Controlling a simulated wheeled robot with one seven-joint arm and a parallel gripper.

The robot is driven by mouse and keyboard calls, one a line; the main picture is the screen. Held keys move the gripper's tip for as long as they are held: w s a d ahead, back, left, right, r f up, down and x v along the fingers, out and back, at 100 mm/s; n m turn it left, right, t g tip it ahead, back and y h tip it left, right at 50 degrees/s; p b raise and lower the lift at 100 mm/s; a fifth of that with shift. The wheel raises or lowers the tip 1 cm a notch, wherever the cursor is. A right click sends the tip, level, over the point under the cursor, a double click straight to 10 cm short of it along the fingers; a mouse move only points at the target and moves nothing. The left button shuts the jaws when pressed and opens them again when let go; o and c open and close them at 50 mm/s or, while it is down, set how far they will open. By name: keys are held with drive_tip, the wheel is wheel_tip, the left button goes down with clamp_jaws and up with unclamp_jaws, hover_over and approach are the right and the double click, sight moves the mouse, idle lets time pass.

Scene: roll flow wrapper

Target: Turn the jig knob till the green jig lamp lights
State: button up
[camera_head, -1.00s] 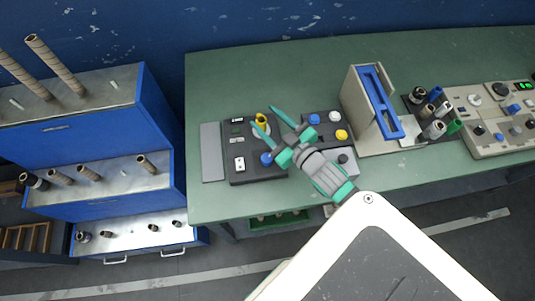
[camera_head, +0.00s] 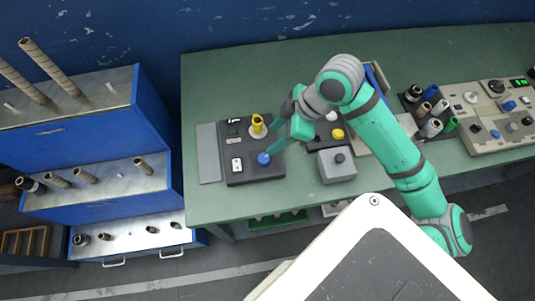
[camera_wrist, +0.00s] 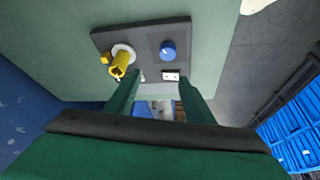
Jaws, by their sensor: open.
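A dark control panel (camera_head: 240,172) lies on the left of the green bench. It carries a yellow knob (camera_head: 257,124) on a pale round base, a blue button (camera_head: 263,158) and a white switch (camera_head: 237,164). A small dark green patch (camera_head: 233,130) sits at its upper left; I cannot tell if it is a lit lamp. My gripper (camera_head: 276,138) is open over the panel's right side, fingers pointing left. In the wrist view, the yellow knob (camera_wrist: 119,66) and blue button (camera_wrist: 168,50) lie beyond the spread, empty fingers (camera_wrist: 158,100). I see no contact with the knob.
A grey box with a dark knob (camera_head: 337,166) stands right of the panel, near my arm. A yellow button (camera_head: 338,134) lies behind it. Spools (camera_head: 431,127) and a beige control panel (camera_head: 500,125) stand further right. A blue stepped rack (camera_head: 110,140) stands left.

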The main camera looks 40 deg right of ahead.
sight(264, 158)
drive_tip(key=x, duration=0.3)
drive_tip(key=s+x, duration=0.1)
drive_tip(key=x, duration=0.3)
drive_tip(key=s+f+x, duration=0.1)
drive_tip(key=x, duration=0.2)
drive_tip(key=shift+s+f, duration=0.1)
drive_tip(key=shift+f, duration=0.1)
drive_tip(key=c, duration=1)
